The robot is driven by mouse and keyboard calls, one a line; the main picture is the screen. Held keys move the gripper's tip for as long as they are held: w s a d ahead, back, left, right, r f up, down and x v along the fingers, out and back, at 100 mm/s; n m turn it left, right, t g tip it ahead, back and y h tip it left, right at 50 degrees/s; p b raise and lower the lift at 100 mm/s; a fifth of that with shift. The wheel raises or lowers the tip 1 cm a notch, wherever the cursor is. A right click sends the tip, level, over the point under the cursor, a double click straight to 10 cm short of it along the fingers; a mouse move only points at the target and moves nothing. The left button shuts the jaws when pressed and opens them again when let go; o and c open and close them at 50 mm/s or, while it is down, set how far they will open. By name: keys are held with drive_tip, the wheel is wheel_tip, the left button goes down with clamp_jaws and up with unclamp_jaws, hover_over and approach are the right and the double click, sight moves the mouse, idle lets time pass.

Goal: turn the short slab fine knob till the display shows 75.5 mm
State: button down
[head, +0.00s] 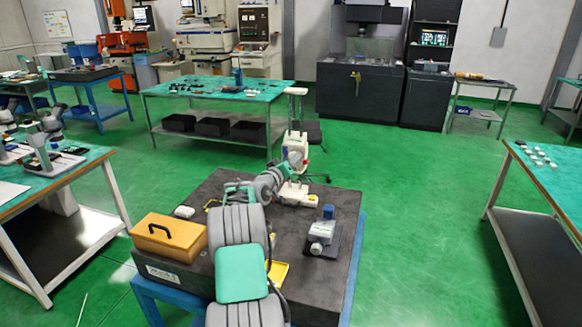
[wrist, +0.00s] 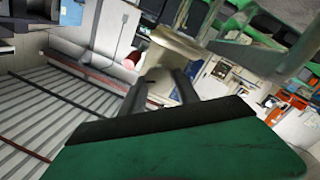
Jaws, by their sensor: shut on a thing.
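A cream height gauge (head: 296,150) stands upright on the dark stone plate (head: 232,183). My gripper (head: 290,170) reaches it from the left at its lower carriage. In the wrist view, my gripper's two dark fingers (wrist: 159,84) are shut on a small greyish knob in front of a beige rounded part of the gauge (wrist: 172,54). The knob is mostly hidden by the fingers, and its shape is hard to make out. The display cannot be read in either view.
On the plate, a yellow case (head: 168,238) lies at the left and a small white and blue device (head: 323,232) on a dark base at the right. A green-topped bench (head: 215,84) stands behind.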

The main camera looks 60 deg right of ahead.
drive_tip(key=c, duration=0.9)
unclamp_jaws()
drive_tip(key=a+b, duration=0.2)
drive_tip(key=a, duration=0.5)
drive_tip(key=shift+a+b, duration=0.35)
drive_tip(key=shift+a, duration=0.05)
drive_tip(key=shift+s, duration=0.1)
